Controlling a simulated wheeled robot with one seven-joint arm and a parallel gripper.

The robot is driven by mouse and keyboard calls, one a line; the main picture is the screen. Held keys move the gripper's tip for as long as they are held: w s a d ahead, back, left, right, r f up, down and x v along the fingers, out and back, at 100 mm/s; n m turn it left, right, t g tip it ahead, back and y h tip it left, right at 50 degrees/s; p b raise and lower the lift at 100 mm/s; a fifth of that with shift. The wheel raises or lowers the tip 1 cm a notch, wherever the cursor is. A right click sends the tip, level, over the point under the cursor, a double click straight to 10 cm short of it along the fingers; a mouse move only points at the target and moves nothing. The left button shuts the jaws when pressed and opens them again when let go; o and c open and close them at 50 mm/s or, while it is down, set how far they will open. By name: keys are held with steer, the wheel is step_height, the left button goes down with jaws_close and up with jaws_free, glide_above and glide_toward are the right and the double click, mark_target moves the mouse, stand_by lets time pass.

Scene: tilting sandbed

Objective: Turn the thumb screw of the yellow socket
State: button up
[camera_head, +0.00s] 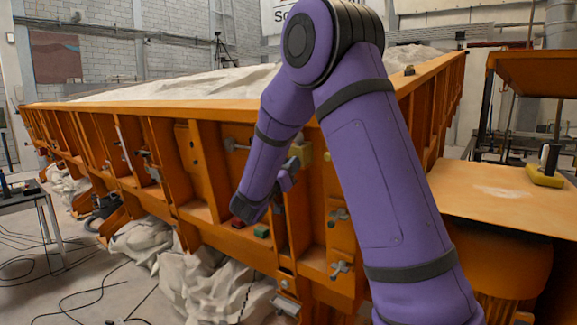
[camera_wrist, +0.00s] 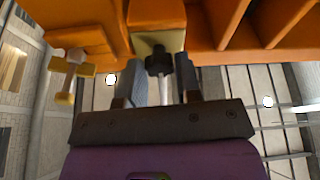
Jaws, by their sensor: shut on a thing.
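The yellow socket (camera_head: 304,153) sits on the side of the orange sandbed, partly hidden behind my arm. In the wrist view its pale yellow face (camera_wrist: 146,44) shows at the top centre, against an orange block. A dark thumb screw (camera_wrist: 158,62) with a light shaft below it stands out from that face. My gripper (camera_wrist: 158,72) has one grey finger on each side of the dark screw head and is shut on it. In the head view my gripper (camera_head: 291,166) is small, just below the socket, and the screw cannot be made out.
The orange sandbed wall (camera_head: 205,150) has upright ribs close around my gripper. A yellow fitting with a crossbar (camera_wrist: 70,70) is left of my gripper in the wrist view. A green block (camera_head: 261,230) lies on the lower ledge. An orange table (camera_head: 500,195) stands at the right.

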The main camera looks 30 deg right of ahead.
steer(key=shift+f, duration=0.1)
steer(key=o, duration=0.9)
steer(key=v, duration=1)
steer(key=shift+s+a, duration=0.2)
steer(key=shift+a, duration=0.15)
steer(key=s+d+r+n+g+y, duration=0.1)
steer(key=s+d+n+g+y, duration=0.25)
steer(key=s, duration=0.65)
steer(key=s+d+r+m+g+y, duration=0.1)
steer(key=s+d+r+g+y, duration=0.1)
steer(key=s+g+y, duration=0.55)
steer(key=s+a+n+t+y, duration=0.2)
steer(key=s+a+n+y, duration=0.1)
steer(key=s, duration=0.1)
steer(key=s+a+n+t+y, duration=0.3)
steer(key=s+a, duration=0.1)
steer(key=s+a+r+n+t+y, duration=0.1)
steer(key=s+a+n+t+y, duration=0.2)
steer(key=s+a+y, duration=0.1)
steer(key=shift+s+a+r+n, duration=0.15)
steer(key=shift+s+n, duration=0.2)
steer(key=shift+s, duration=0.2)
